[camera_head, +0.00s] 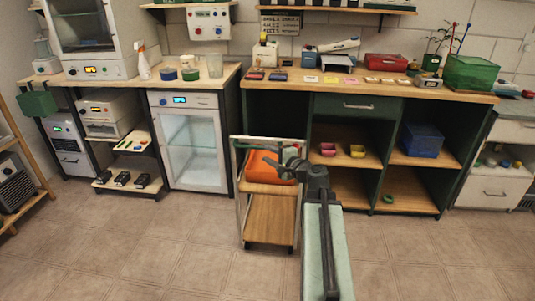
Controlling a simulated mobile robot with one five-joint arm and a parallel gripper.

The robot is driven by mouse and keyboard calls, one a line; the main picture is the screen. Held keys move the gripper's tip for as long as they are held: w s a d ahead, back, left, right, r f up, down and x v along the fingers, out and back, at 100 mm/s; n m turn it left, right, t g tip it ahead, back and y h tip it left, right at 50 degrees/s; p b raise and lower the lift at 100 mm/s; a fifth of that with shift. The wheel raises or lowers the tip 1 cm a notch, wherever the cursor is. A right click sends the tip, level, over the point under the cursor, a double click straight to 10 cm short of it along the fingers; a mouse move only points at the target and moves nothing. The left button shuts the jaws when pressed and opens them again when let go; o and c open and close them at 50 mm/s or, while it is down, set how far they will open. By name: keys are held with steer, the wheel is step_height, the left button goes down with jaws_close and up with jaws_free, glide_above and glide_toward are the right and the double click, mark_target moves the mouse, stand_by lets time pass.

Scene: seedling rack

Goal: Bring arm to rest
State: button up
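My arm (327,245) reaches forward from the bottom edge, with its dark joints at the far end. My gripper (291,161) is at the end of the arm, over or in front of the right part of a small cart. It is small and dark, and I cannot tell whether it is open or shut. An orange bin (262,165) is on the cart's upper shelf, just left of the gripper. I cannot tell whether the gripper touches it.
The metal-framed cart (270,215) stands in front of the workbench (375,93). A glass-door cabinet (190,145) is left of it. Pink and yellow pots (328,149) and a blue crate (421,140) sit on shelves at right. The tiled floor (150,255) is clear at front left.

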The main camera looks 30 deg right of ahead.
steer(key=w+a+f+n+g+y, duration=0.2)
steer(key=a+n+y, duration=0.15)
steer(key=a, duration=1.05)
steer(key=w+a+f+n+g+y, duration=0.2)
steer(key=w+a+f+n, duration=0.15)
steer(key=a, duration=1.05)
steer(key=s+a+f+n+g+h, duration=0.3)
steer(key=s+a+f+n+g, duration=0.6)
steer(key=s+a+f, duration=0.25)
steer(key=s+d+f+n+g+h, duration=0.2)
steer(key=s+d+f+g+h, duration=0.15)
steer(key=s+d, duration=0.4)
step_height(320, 180, up, 27)
steer(key=p, duration=2.6)
steer(key=shift+d+h+p, duration=0.35)
steer(key=shift+h, duration=0.05)
